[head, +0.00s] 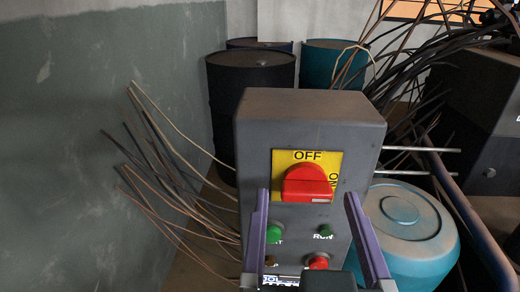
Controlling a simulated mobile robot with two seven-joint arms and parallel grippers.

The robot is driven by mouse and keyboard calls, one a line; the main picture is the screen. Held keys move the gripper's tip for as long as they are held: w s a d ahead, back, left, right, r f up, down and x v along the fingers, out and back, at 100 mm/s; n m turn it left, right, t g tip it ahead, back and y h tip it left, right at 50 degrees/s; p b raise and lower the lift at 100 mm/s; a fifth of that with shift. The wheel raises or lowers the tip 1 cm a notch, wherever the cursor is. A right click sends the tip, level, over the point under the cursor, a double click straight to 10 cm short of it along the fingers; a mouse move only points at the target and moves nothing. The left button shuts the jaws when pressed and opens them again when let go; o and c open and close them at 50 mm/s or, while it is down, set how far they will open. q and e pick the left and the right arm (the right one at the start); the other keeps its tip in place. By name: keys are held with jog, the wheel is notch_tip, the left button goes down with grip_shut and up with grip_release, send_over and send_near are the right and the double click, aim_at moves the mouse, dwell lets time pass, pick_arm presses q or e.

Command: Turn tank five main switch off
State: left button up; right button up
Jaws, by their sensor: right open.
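A grey control box (285,130) stands in the middle of the head view. On its front is a red rotary main switch (306,181) on a yellow plate (280,162) marked OFF at the top and ON at the right. The red handle looks turned sideways, toward the ON side. My right gripper (306,193) has its two purple fingers apart, one to the left and one to the right of the handle in the picture. Nothing is held between them, and I cannot tell whether they touch the handle. My left gripper is out of view.
Below the switch are a green button (273,234), a RUN light (326,230) and a red button (318,262). Loose wires (170,165) stick out at the left. A teal tank (405,235) and metal pipes (462,210) stand right. Dark barrels (250,85) stand behind.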

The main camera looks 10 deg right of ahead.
jog(key=shift+w+d, duration=0.1)
jog(key=shift+w, duration=0.25)
jog(key=c, duration=1.4)
jog(key=shift+o, duration=0.2)
